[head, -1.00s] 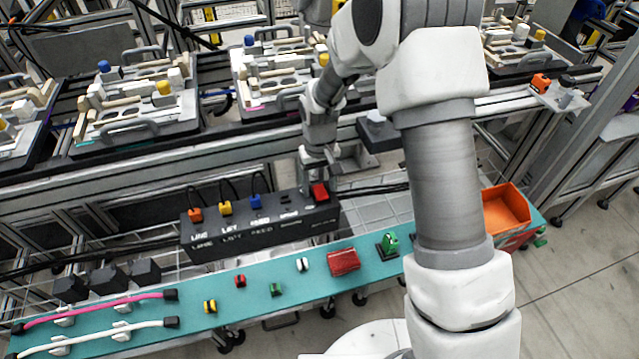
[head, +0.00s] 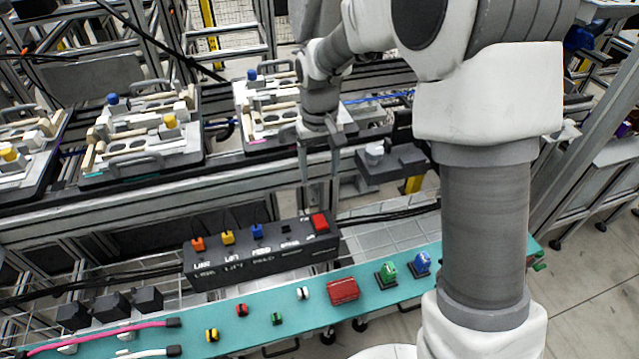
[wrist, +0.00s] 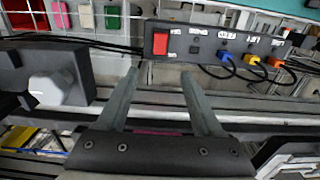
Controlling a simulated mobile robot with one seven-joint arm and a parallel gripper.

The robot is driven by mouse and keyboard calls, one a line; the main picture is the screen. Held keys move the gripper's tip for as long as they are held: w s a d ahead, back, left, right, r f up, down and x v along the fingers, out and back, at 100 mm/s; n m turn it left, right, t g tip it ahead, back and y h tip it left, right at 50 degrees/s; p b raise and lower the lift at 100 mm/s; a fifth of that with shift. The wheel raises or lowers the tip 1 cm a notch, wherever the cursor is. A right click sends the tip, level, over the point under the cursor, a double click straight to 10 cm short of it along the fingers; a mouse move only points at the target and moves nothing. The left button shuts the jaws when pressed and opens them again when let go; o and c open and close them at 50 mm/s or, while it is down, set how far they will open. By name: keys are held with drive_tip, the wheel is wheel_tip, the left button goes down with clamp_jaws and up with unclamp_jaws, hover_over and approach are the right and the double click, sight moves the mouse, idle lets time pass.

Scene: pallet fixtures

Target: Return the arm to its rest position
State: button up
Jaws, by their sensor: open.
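My gripper (head: 319,180) hangs from my raised arm behind the black control box (head: 262,250). In the wrist view my gripper (wrist: 160,76) has its two grey fingers well apart, with nothing between them. The fingertips point toward the box's red button (wrist: 161,44), but I cannot tell the exact gap. In the head view the red button (head: 320,222) sits at the box's right end. My upper arm covers the right part of the scene.
Pallet fixtures (head: 142,133) stand along the rail at the back left. A dark block with a light knob (head: 390,163) is right of my gripper. The teal shelf (head: 400,297) in front carries a red block (head: 343,290), small colored connectors and cables.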

drive_tip(key=shift+r, duration=1)
